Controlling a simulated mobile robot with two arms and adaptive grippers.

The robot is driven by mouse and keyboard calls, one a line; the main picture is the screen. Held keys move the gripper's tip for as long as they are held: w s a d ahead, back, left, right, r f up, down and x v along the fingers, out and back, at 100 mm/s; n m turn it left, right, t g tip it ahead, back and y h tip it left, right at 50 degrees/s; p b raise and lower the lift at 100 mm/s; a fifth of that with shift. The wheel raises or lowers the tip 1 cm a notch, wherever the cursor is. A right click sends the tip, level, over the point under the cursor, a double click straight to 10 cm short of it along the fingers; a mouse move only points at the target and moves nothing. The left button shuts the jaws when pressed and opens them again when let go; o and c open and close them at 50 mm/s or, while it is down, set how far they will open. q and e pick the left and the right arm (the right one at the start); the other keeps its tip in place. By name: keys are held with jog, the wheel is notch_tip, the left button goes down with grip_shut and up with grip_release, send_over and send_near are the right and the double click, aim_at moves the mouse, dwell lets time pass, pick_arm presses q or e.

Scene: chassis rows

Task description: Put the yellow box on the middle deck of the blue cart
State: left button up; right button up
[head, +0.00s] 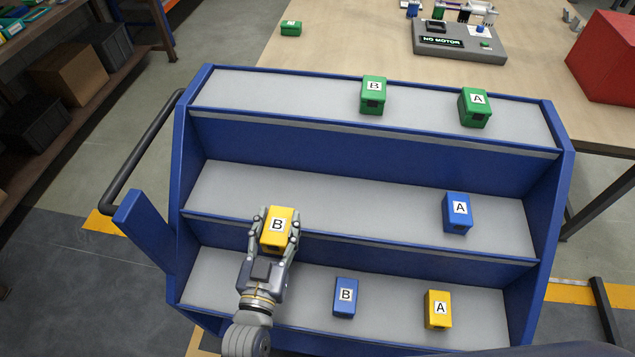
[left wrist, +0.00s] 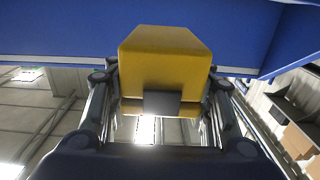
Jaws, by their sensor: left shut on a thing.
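My left gripper (head: 274,232) is shut on a yellow box marked B (head: 278,224). In the head view they appear over the left front of the middle deck (head: 350,205) of the blue cart (head: 183,150); I cannot tell whether the box touches the deck. In the left wrist view the yellow box (left wrist: 165,62) sits between the two fingers (left wrist: 160,95), with blue cart panel above it. Another yellow box, marked A (head: 438,309), stands on the bottom deck at right. My right gripper is not in view.
A blue box A (head: 457,213) stands at the right of the middle deck. A blue box B (head: 345,297) is on the bottom deck. Green boxes B (head: 373,95) and A (head: 474,107) are on the top deck. The middle deck's centre is clear. A table (head: 340,45) stands behind.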

pick_arm(q)
jog(key=w+a+b, duration=0.1)
jog(key=w+b, duration=0.1)
jog(key=w, duration=0.3)
jog(key=w+a+f+b, duration=0.1)
jog(key=w+a+b, duration=0.1)
jog(key=w, duration=0.3)
jog(key=w+a+b, duration=0.1)
jog(key=w+b, duration=0.2)
jog(key=w, duration=0.2)
jog(key=shift+w+a+f, duration=0.15)
jog(key=shift+a+f, duration=0.1)
jog(key=shift+a, duration=0.15)
notch_tip(320, 180, down, 4)
jog(key=b, duration=0.4)
jog(key=shift+r+b, duration=0.25)
jog(key=shift+b, duration=0.1)
jog(key=shift+r, duration=0.1)
jog(key=o, duration=1.6)
jog(key=shift+f, duration=0.25)
jog(key=shift+c, duration=0.2)
jog(key=shift+r, duration=0.1)
jog(key=s, duration=0.4)
jog(key=s+a, duration=0.1)
jog(key=s, duration=0.3)
jog(key=s+a, duration=0.1)
jog(key=s, duration=0.3)
jog(key=shift+a, duration=0.1)
